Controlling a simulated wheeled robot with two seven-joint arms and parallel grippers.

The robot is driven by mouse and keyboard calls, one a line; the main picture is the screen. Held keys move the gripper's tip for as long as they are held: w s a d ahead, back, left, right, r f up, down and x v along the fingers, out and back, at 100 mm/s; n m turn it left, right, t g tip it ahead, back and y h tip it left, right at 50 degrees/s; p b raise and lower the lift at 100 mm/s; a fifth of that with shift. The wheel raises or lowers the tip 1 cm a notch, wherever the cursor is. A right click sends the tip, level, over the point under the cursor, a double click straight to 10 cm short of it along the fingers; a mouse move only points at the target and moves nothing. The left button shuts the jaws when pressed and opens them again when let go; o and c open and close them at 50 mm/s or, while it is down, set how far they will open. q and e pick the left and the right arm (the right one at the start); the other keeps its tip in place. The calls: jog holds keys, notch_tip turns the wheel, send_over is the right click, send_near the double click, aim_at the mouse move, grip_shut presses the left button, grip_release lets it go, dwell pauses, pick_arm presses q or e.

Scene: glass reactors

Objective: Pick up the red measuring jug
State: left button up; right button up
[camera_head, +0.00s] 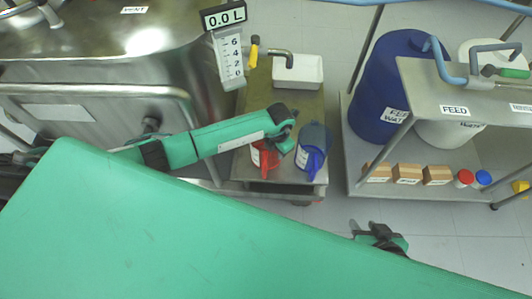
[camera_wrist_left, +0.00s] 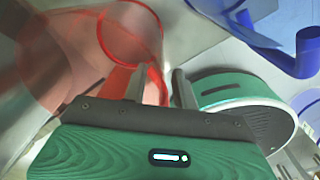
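The red measuring jug (camera_head: 265,158) stands on the steel cart, partly hidden by my left gripper above it. In the left wrist view the clear red jug (camera_wrist_left: 132,32) fills the upper left, with its handle (camera_wrist_left: 157,85) towards me. My left gripper (camera_wrist_left: 160,88) is open, with a finger on each side of the handle and gaps visible beside it. In the head view my left gripper (camera_head: 284,140) is over the jug. My right gripper (camera_head: 364,228) is empty and looks open, low over the floor, away from the jug.
A blue jug (camera_head: 313,150) stands close to the right of the red jug; its handle shows in the left wrist view (camera_wrist_left: 240,25). A white tray (camera_head: 298,72) sits behind on the cart. A steel reactor (camera_head: 90,60) is left, a shelf cart (camera_head: 450,100) right.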

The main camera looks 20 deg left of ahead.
pick_arm(q)
grip_shut()
dwell(1.4)
